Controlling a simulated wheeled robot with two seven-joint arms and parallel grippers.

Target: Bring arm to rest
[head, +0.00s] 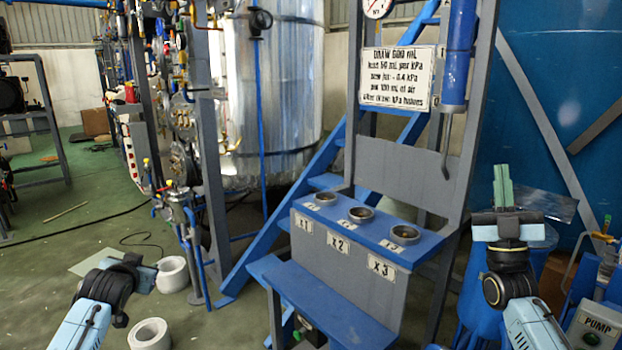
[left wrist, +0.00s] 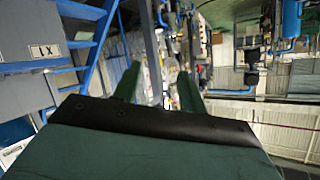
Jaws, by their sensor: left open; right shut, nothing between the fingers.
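My left gripper (head: 143,273) is low at the lower left in the head view, above the green floor, its fingers not clearly seen there. In the left wrist view its two green fingers (left wrist: 158,85) stand apart with nothing between them. My right gripper (head: 503,187) is at the right in the head view, raised, with its green fingers pointing up and closed together. It is empty and shows in front of the blue tank.
A blue and grey stand (head: 345,262) with three holders marked x1, x2 and x3 is between my arms. A sign (head: 397,78) hangs above it. White rings (head: 150,334) lie on the floor near my left arm. A pump box (head: 594,327) is at lower right. Pipework (head: 185,130) stands behind.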

